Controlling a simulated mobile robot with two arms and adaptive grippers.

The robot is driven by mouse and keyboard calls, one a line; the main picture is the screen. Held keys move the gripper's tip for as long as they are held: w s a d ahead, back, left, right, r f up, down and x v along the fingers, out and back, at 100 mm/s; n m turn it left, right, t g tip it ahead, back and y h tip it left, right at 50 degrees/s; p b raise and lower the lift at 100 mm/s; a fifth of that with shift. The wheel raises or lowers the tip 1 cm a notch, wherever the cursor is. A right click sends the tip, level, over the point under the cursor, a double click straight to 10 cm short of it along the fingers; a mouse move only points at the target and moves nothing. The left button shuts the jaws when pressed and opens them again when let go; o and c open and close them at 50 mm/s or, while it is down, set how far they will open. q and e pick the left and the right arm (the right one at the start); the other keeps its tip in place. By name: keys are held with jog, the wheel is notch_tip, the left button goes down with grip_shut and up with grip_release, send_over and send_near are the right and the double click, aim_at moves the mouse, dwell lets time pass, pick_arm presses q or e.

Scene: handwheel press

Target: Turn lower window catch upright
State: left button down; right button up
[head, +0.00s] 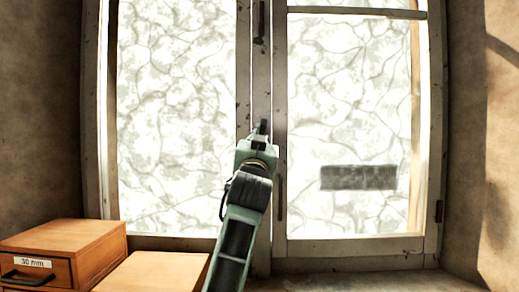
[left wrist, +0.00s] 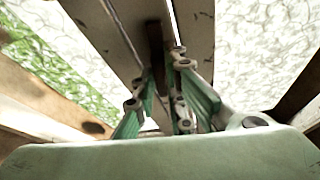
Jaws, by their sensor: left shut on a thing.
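The lower window catch is a dark bar on the centre post of the window. In the left wrist view the catch (left wrist: 156,48) runs roughly along the post, between my fingers. In the head view my own gripper mostly hides it, so its exact tilt is hard to tell there. My left gripper (head: 262,129) is up against the centre post and shut on the catch. Its green fingers (left wrist: 160,92) lie on either side of the catch in the left wrist view. My right gripper is in neither view.
An upper dark catch (head: 260,22) stands upright on the same post. A dark upright handle (head: 281,197) is just right of my arm. A wooden drawer box labelled 30 mm (head: 70,248) and a lower wooden box (head: 155,272) stand at the lower left. The sill (head: 365,281) at right is clear.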

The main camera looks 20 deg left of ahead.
pick_arm(q)
jog(key=shift+w+d+f+n+y+b, duration=0.15)
jog(key=shift+n+y, duration=0.25)
jog(key=shift+n, duration=0.35)
jog(key=shift+s+f+n+y+b, duration=0.15)
jog(key=shift+n+y, duration=0.25)
jog(key=shift+n, duration=0.35)
jog(key=shift+w+r, duration=0.1)
jog(key=shift+r, duration=0.05)
jog(key=c, duration=1.8)
grip_release()
jog(key=shift+r, duration=0.15)
jog(key=v, duration=1.2)
jog(key=shift+r, duration=0.2)
